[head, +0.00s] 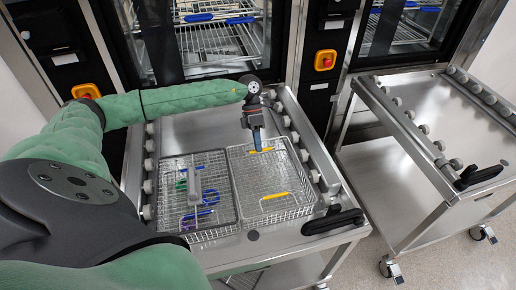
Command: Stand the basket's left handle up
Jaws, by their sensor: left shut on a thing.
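A wire basket with yellow handles (307,204) sits on the right part of the near trolley's top. Its near yellow handle (273,196) shows as a bar over the mesh. Its far yellow handle (266,150) is at the back edge, partly hidden by my left gripper. My left gripper (258,146) points down there and is shut on that far handle. Whether the handle is tilted or upright is hard to tell at this size. My right gripper is not in view.
A second wire basket (236,212) with blue and green items stands close on the left. Rollers line both sides of the trolley (190,130). An empty trolley (385,160) stands to the right. Washers (325,60) stand behind, with racks inside.

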